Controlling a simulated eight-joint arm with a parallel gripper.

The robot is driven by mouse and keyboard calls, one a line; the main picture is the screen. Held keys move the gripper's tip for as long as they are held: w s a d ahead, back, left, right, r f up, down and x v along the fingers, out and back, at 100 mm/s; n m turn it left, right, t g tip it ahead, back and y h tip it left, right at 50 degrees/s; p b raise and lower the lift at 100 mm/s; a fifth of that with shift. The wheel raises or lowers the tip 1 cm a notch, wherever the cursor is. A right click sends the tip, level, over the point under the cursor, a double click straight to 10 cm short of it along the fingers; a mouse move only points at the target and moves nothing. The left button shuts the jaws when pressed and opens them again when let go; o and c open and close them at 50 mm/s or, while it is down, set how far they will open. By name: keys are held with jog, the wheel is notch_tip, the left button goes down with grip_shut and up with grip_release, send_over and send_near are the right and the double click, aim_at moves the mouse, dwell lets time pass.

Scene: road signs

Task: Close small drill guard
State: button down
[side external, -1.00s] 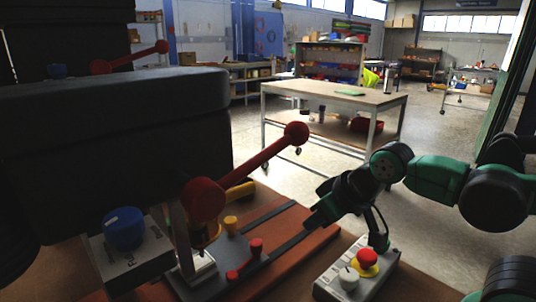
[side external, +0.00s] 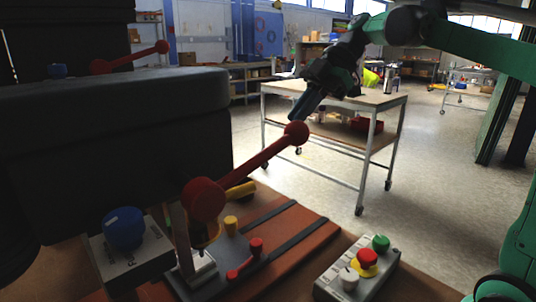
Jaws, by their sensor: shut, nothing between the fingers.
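The small drill stands at left centre, with a red hub (side external: 204,200) and a red lever ending in a red ball (side external: 296,132). A small yellow part (side external: 240,190) shows behind the lever, and a grey column drops to the base. I cannot clearly single out the guard; the drill head is dark and partly hidden by the hub. My gripper (side external: 297,115) is shut and empty, pointing down-left. In the picture its tips are just above the red ball; I cannot tell the depth gap or whether they touch.
A control box (side external: 328,284) with green, red and white knobs sits front right. A box with a blue knob (side external: 124,228) is at left. A red clamp handle (side external: 247,262) and yellow knob (side external: 231,224) sit on the base. A large black machine (side external: 110,140) blocks the left.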

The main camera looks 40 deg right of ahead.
jog(key=r+n, duration=0.1)
jog(key=n, duration=0.1)
send_over(247, 185)
jog(key=s+d, duration=0.1)
jog(key=s, duration=0.1)
notch_tip(247, 185, down, 7)
jog(key=shift+w+d+f+y, duration=0.2)
jog(key=shift+w+f, duration=0.05)
jog(key=shift+f, duration=0.3)
jog(key=shift+w+d+f+y, duration=0.2)
jog(key=shift+w+f, duration=0.05)
jog(key=shift+f, duration=0.25)
jog(key=shift+w+f, duration=0.2)
jog(key=shift+f, duration=0.5)
jog(key=shift+f, duration=0.35)
notch_tip(247, 185, down, 6)
jog(key=shift+f, duration=0.1)
